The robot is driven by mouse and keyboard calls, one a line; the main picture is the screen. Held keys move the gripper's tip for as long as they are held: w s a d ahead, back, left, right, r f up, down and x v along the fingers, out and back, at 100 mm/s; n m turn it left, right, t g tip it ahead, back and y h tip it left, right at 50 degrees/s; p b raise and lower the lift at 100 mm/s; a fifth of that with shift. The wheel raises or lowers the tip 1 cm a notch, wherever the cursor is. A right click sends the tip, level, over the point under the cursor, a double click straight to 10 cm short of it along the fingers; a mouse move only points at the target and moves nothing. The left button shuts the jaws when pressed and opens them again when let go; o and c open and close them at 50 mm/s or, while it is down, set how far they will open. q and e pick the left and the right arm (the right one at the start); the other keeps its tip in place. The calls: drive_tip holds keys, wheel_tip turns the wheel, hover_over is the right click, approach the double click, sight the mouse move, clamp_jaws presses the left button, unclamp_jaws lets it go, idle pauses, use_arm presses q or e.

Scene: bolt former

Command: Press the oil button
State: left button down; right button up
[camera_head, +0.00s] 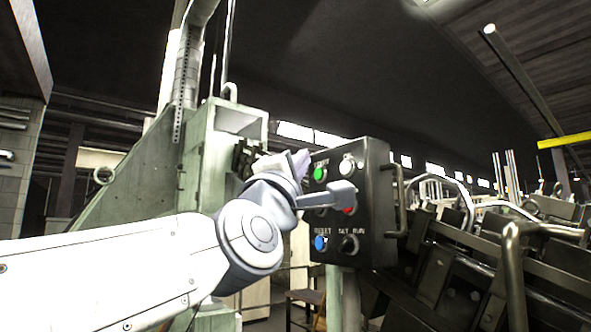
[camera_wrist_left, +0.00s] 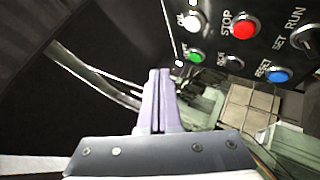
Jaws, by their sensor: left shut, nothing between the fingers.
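The control panel (camera_head: 378,200) is a dark box with several coloured buttons. The oil button (camera_head: 348,163) is white and sits at the panel's upper right; in the left wrist view the white button (camera_wrist_left: 193,22) is beside the "OIL" label at the top. My left gripper (camera_head: 303,160) is shut and empty, its fingertips near the panel's upper left edge, beside the green button (camera_head: 319,174). In the left wrist view my fingers (camera_wrist_left: 160,74) point upward, below and left of the white button, apart from it in the picture. My right gripper is not in view.
A red stop button (camera_wrist_left: 243,27), a blue reset button (camera_head: 320,243) and a set/run switch (camera_head: 348,244) share the panel. My left wrist partly covers the red button in the head view. A metal handle (camera_head: 396,200) is on the panel's right side, with machinery (camera_head: 480,250) beyond.

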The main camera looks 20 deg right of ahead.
sight(347, 168)
use_arm(q)
drive_tip(key=shift+w+d+p, duration=0.35)
drive_tip(key=shift+d+p, duration=0.2)
drive_tip(key=shift+d, duration=0.5)
drive_tip(key=shift+w+d+p, duration=0.4)
drive_tip(key=shift+d+p, duration=0.15)
drive_tip(key=shift+d, duration=0.55)
drive_tip(key=shift+w+d+p, duration=0.35)
drive_tip(key=shift+d+p, duration=0.2)
drive_tip(key=shift+d, duration=0.5)
drive_tip(key=shift+w+d, duration=0.2)
drive_tip(key=shift+d, duration=0.2)
drive_tip(key=shift+w+d, duration=0.1)
drive_tip(key=shift+d, duration=0.3)
idle(0.3)
drive_tip(key=shift+s+a+b, duration=0.3)
drive_tip(key=shift+a+b, duration=0.3)
drive_tip(key=shift+a, duration=0.2)
